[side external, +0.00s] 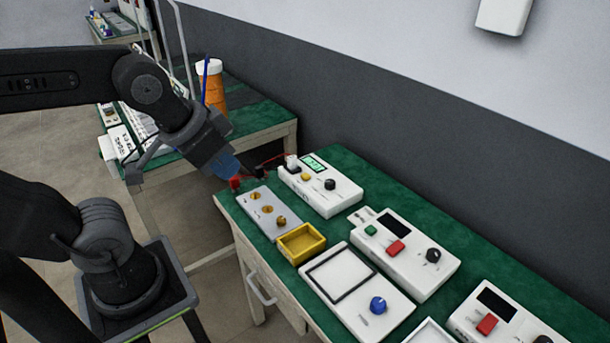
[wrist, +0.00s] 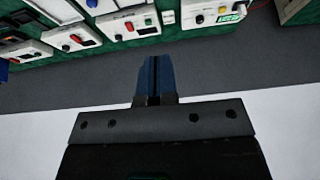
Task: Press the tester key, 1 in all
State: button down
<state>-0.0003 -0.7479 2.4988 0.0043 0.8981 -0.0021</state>
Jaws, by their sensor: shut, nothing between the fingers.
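A white tester box (side external: 328,198) with a lit green display (side external: 314,163) stands at the far left of the green bench. It has a small yellow key (side external: 305,177) and a black knob (side external: 330,184). In the wrist view the display (wrist: 229,16) is at the top right, with the yellow key (wrist: 222,9) beside it. My gripper (side external: 241,174) has blue fingers and is left of the tester, near the bench's left end. The fingers (wrist: 153,60) are shut and empty, apart from the key in the wrist view. Their exact height is unclear.
Red (side external: 235,183) and black (side external: 259,171) small parts are by the fingertips. A grey plate with brass fittings (side external: 267,208) and a yellow tray (side external: 302,243) stand in front of the tester. Other white instruments (side external: 405,250) fill the bench's right. A grey wall (side external: 420,130) is behind.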

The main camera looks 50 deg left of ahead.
jog(key=w+a+t+y, duration=0.2)
jog(key=w+a+y, duration=0.3)
jog(key=w+a, duration=0.65)
jog(key=m+t+h, duration=0.2)
jog(key=m+h, duration=0.2)
jog(key=m, duration=0.4)
send_over(306, 176)
notch_tip(306, 176, down, 16)
jog(key=shift+r, duration=0.15)
jog(key=shift+f, duration=4.4)
jog(key=shift+f, duration=0.15)
jog(key=shift+f, duration=0.25)
